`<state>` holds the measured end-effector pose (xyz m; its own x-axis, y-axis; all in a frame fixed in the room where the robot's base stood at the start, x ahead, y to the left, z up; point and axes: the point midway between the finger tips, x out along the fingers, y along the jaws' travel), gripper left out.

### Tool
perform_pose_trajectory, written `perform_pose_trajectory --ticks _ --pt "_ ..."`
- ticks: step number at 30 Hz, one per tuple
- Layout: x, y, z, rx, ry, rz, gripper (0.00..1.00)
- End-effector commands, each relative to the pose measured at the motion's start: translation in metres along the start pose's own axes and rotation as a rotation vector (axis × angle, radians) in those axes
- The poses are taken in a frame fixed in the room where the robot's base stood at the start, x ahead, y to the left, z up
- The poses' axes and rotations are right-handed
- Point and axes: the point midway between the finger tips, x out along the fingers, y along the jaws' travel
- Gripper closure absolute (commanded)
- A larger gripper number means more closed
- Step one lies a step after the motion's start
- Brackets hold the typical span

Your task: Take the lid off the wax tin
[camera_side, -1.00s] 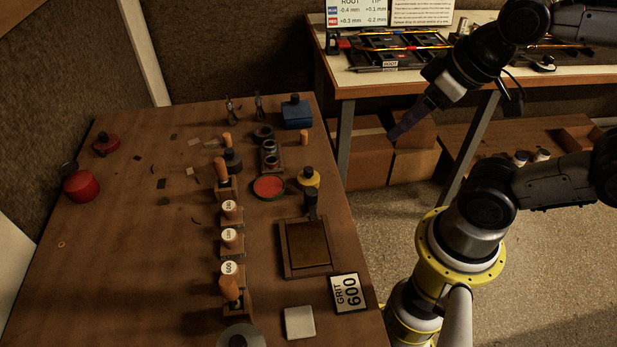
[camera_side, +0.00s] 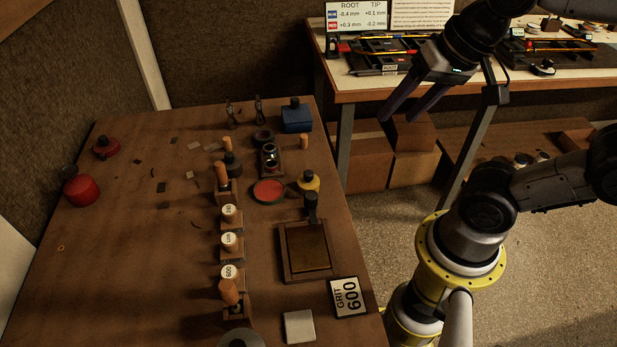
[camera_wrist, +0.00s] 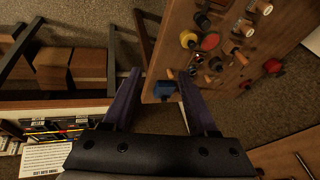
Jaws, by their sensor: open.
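A flat round tin (camera_side: 268,190) with a red top and a dark rim lies on the brown workbench and looks like the wax tin. I cannot tell whether its red top is a lid or the wax. It also shows in the wrist view (camera_wrist: 210,42). My gripper (camera_side: 398,119) is open and empty, high above the floor beyond the bench's right edge, well away from the tin. Its two purple fingers also show apart in the wrist view (camera_wrist: 158,72).
A yellow bottle (camera_side: 309,181) stands close right of the tin. A row of wooden-handled tools (camera_side: 229,240) stands in front and to its left. A blue container (camera_side: 297,115) is at the back right corner. The left half of the workbench (camera_side: 120,270) is mostly clear.

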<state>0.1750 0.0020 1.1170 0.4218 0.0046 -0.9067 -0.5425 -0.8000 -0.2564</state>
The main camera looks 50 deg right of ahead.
Motion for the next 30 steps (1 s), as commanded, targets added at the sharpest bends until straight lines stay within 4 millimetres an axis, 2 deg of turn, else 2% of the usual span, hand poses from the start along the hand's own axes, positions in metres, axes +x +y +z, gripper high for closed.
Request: perform_pose_trajectory --ticks 7,12,15,19,26,30 --pt "0.002 -0.045 -0.033 0.513 -0.109 0.108 0.41" --pt "0.028 -0.088 -0.051 0.784 -0.170 0.253 0.41" --pt "0.048 -0.108 -0.054 0.817 -0.192 0.317 0.41" --pt "0.068 -0.122 -0.051 0.780 -0.215 0.363 0.41" --pt "0.091 -0.120 -0.038 0.757 -0.228 0.391 0.41" --pt "0.115 -0.112 -0.029 0.757 -0.229 0.392 0.41"
